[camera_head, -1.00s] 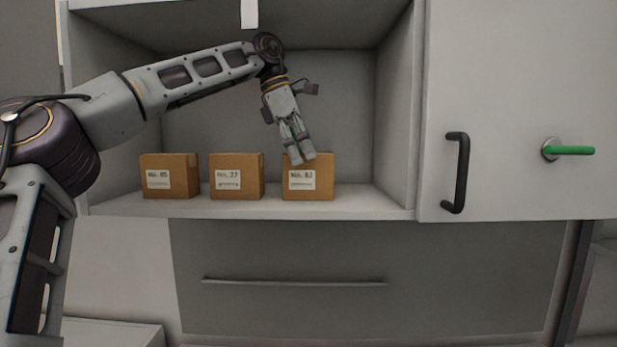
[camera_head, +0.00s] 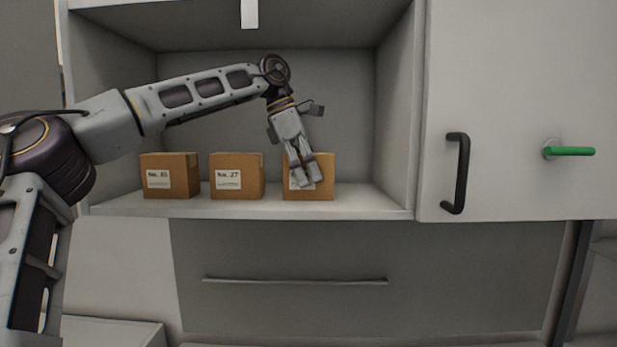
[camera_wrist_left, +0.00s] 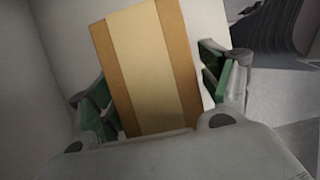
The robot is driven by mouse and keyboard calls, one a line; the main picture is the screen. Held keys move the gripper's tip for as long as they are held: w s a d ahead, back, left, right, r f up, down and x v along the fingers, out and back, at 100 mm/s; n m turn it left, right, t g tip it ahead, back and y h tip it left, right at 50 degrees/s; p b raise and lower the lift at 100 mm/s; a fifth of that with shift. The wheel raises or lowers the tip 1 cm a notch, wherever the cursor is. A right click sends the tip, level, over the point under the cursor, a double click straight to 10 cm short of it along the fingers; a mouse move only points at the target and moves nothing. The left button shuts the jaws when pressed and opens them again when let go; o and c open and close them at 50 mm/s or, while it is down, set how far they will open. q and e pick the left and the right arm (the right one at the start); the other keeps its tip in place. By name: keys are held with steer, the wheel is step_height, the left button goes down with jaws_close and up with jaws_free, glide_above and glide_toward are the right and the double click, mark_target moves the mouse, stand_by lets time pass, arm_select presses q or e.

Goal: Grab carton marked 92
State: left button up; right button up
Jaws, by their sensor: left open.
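The rightmost brown carton (camera_head: 325,176) stands on the shelf, its label mostly hidden behind my left gripper (camera_head: 306,184). The earlier head view shows a label there whose number looks like 82 or 92, too small to be sure. My left gripper is open, pointing down in front of and over this carton. In the left wrist view the carton (camera_wrist_left: 148,65), with a pale tape strip, lies between the two green-padded fingers (camera_wrist_left: 158,92). I cannot tell whether the fingers touch it. My right gripper is not in view.
A middle carton marked 27 (camera_head: 236,190) and a left carton (camera_head: 170,188), its number perhaps 85, stand on the same shelf (camera_head: 360,204). The cabinet's right side wall (camera_head: 396,120) bounds the shelf. A door with a black handle (camera_head: 457,172) is at right.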

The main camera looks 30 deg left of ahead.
arm_select(q)
steer(key=shift+c, duration=0.3)
steer(key=c, duration=1.1)
steer(key=shift+r, duration=0.15)
steer(key=shift+r, duration=0.65)
steer(key=s+d+b, duration=0.2)
steer(key=s+d, duration=0.1)
steer(key=s, duration=0.2)
steer(key=s+d+b, duration=0.2)
steer(key=s+d, duration=0.1)
steer(key=s, duration=0.2)
steer(key=s+d+b, duration=0.1)
steer(key=s+d, duration=0.2)
steer(key=s, duration=0.2)
steer(key=shift+s+d+b, duration=0.2)
steer(key=shift+d+b, duration=0.05)
steer(key=shift+b, duration=0.15)
